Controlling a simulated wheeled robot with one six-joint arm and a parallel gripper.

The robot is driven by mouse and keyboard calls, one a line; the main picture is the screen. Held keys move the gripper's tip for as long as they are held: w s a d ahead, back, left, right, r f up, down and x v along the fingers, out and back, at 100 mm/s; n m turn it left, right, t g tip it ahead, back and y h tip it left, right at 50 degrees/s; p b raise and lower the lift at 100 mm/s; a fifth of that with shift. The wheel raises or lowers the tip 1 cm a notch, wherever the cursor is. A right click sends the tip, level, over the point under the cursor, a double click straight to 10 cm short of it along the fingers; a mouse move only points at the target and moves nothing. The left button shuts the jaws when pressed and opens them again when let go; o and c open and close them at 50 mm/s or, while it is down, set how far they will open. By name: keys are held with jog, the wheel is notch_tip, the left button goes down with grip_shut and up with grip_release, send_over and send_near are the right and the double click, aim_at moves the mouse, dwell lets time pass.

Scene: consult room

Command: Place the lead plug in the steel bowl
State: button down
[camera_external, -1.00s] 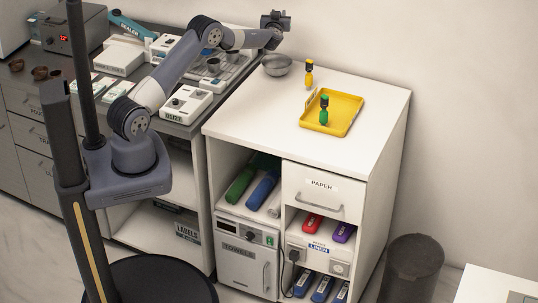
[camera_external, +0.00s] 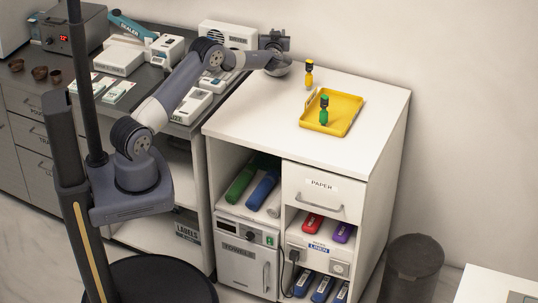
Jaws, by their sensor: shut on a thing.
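The steel bowl (camera_external: 284,70) stands at the back left of the white cabinet top, partly hidden behind my arm. My gripper (camera_external: 277,48) is at the bowl, low over it as seen from here. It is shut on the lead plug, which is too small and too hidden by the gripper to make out. I cannot tell whether the plug touches the bowl.
A yellow tray (camera_external: 344,112) lies on the cabinet top (camera_external: 262,118), with a green and black piece (camera_external: 324,110) upright at it. A yellow and black piece (camera_external: 309,73) stands near the bowl. The cabinet's front left top is clear. A white speaker-like box (camera_external: 228,35) stands behind my arm.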

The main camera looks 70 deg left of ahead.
notch_tip(320, 180, down, 5)
jog(key=b, duration=0.3)
jog(key=shift+r, duration=0.15)
jog(key=c, duration=1.1)
grip_release()
jog(key=shift+o, duration=0.2)
jog(key=shift+d, duration=0.1)
jog(key=b+v, duration=0.2)
jog(key=v, duration=0.8)
jog(key=shift+w, duration=0.1)
